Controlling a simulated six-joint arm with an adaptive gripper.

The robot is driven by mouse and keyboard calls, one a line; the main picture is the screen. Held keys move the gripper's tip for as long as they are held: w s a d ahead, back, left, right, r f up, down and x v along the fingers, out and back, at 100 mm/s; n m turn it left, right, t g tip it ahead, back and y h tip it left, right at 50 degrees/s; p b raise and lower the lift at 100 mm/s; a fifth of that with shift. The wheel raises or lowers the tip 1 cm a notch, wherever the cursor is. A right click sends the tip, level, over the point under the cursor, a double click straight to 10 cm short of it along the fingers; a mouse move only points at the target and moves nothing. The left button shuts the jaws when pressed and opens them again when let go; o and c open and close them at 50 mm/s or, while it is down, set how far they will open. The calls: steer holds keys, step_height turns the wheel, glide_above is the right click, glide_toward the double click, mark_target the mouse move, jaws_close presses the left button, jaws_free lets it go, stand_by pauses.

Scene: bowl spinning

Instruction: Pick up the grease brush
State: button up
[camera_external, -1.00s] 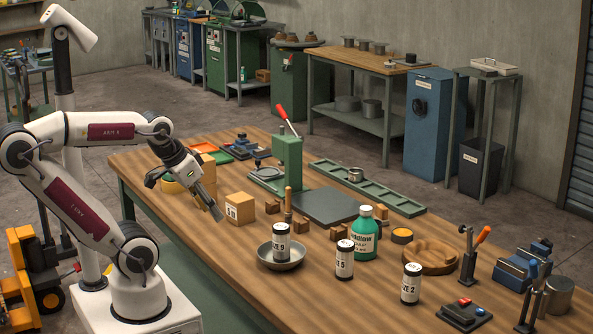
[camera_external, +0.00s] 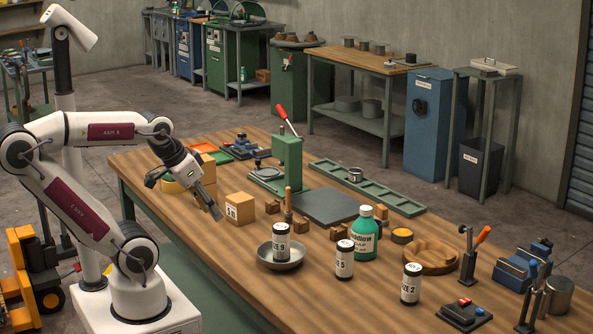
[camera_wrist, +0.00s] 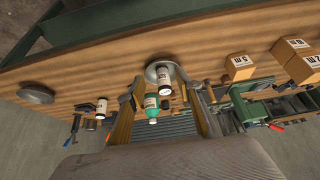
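A slim upright wooden handle (camera_external: 288,199) stands behind the metal bowl in the external view. It may be the grease brush, but its lower end is partly hidden and I cannot tell for sure. The shallow metal bowl (camera_external: 281,259) holds a dark can with a white label reading 9 (camera_external: 281,240). My gripper (camera_external: 216,213) is above the near left part of the bench, left of the bowl and handle, and points down to the right. In the wrist view its two fingers (camera_wrist: 161,96) are spread apart with nothing held between them.
A green bottle (camera_external: 365,237) and two more labelled cans (camera_external: 344,261) (camera_external: 411,285) stand right of the bowl. A cardboard box (camera_external: 240,208) is close beside my gripper. A green press (camera_external: 288,165) with a red lever rises behind. The bench (camera_external: 235,262) is bare at front left.

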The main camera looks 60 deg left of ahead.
mark_target(289, 211)
stand_by(0.3)
steer(key=w+a+f+t+y, duration=0.1)
steer(key=w+a+t, duration=0.15)
steer(key=w, duration=0.65)
steer(key=w+a+f+t+y, duration=0.1)
steer(key=w+a, duration=0.3)
steer(key=w, duration=0.5)
steer(key=w+a+f+n+t, duration=0.1)
steer(key=w+a+f+t, duration=0.7)
steer(key=w+a, duration=0.3)
steer(key=shift+w+a+f+n+t+y, duration=0.25)
steer(key=shift+w+f+n+t+y, duration=0.1)
steer(key=shift+f, duration=0.4)
steer(key=shift+w+a, duration=0.15)
steer(key=shift+w, duration=1.1)
steer(key=shift+w+a+f, duration=0.15)
steer(key=shift+w+a, duration=0.05)
steer(key=shift+w, duration=1.1)
steer(key=shift+w+a+f, duration=0.15)
steer(key=shift+w, duration=1.15)
